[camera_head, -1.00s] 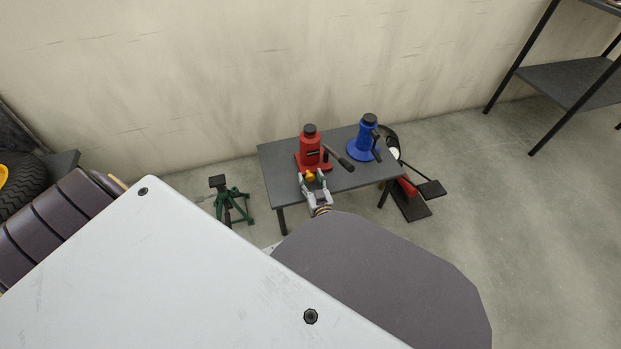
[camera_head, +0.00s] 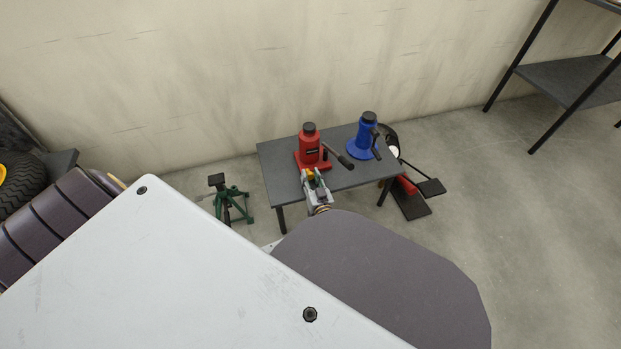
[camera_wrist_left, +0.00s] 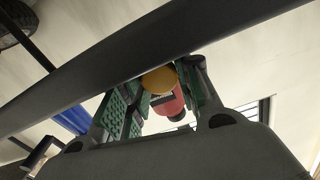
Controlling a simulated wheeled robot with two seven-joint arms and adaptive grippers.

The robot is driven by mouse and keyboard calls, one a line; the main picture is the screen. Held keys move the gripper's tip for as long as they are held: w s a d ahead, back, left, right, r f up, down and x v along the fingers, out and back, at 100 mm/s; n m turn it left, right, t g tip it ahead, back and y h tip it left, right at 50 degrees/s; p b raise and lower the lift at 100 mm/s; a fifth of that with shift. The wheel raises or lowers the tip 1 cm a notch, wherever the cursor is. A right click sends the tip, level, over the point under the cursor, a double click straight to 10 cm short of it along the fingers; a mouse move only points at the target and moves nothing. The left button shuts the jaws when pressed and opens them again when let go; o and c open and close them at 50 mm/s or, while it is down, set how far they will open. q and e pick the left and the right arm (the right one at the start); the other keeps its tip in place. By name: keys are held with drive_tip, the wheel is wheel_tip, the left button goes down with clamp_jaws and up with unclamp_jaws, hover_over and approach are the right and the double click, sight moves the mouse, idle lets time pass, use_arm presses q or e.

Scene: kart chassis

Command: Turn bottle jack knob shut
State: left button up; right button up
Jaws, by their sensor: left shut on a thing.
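The red bottle jack (camera_head: 309,146) stands upright on the small dark table in the head view, and part of it shows in the left wrist view (camera_wrist_left: 172,103). Its knob is yellow (camera_wrist_left: 159,79) and sits between the green-padded fingers of my left gripper (camera_wrist_left: 155,100). In the head view my left gripper (camera_head: 312,174) is at the front of the red jack's base, shut on the knob. The gripper partly hides the knob in the head view. My right gripper is not in view.
A blue jack (camera_head: 366,139) stands on the same table (camera_head: 281,176), right of the red one. The red jack's dark handle (camera_head: 343,159) sticks out to the right. A green stand (camera_head: 229,200) is on the floor left of the table. A wall is behind.

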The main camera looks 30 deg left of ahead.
use_arm(q)
drive_tip(key=shift+m, duration=0.6)
drive_tip(key=o, duration=1)
drive_tip(key=shift+r, duration=0.15)
wheel_tip(320, 180, up, 10)
idle(0.5)
idle(0.4)
drive_tip(key=shift+f, duration=0.2)
